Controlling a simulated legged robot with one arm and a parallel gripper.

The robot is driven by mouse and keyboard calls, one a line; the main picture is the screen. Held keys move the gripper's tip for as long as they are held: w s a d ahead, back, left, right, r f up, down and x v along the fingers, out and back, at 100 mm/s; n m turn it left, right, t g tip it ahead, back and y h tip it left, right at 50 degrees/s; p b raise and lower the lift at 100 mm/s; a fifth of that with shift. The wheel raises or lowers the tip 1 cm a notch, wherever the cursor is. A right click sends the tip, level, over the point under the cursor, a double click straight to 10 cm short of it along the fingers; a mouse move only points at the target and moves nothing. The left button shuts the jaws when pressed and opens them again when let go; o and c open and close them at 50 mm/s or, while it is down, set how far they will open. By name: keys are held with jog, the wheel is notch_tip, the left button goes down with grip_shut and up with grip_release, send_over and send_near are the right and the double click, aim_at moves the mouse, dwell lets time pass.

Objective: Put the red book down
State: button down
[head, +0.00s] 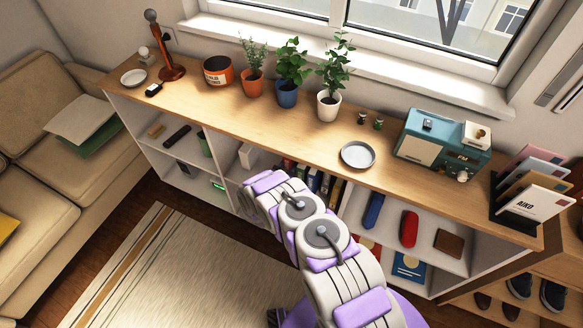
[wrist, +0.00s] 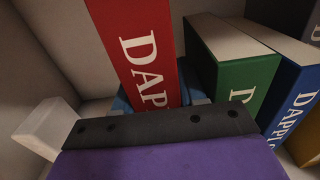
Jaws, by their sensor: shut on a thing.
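The red book (wrist: 148,45), with white letters on its spine, stands upright but slightly tilted in the wrist view. My gripper (wrist: 160,108) is shut on its lower part. A dark finger crosses in front of the spine, and bluish parts show behind the book. The book's lower end is hidden by the finger. In the head view my arm reaches into the shelf unit below the wooden top (head: 235,108); my gripper and the held book are hidden there.
A green book (wrist: 235,65) and a blue book (wrist: 292,100) stand close to the right of the red book. A white block (wrist: 45,128) is at the left. In the head view a row of books (head: 318,182) stands beside my arm. A pale rug (head: 170,265) covers the floor in front.

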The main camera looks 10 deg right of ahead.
jog(key=f, duration=0.2)
jog(key=f+b, duration=0.1)
jog(key=shift+a, duration=0.25)
jog(key=c, duration=1.1)
grip_release()
jog(key=shift+d+f, duration=0.1)
jog(key=shift+f, duration=0.05)
jog(key=shift+o, duration=0.9)
jog(key=shift+d, duration=0.25)
jog(key=p+v, duration=0.2)
jog(key=v, duration=1)
jog(key=shift+a+p, duration=0.15)
jog(key=shift+p, duration=0.2)
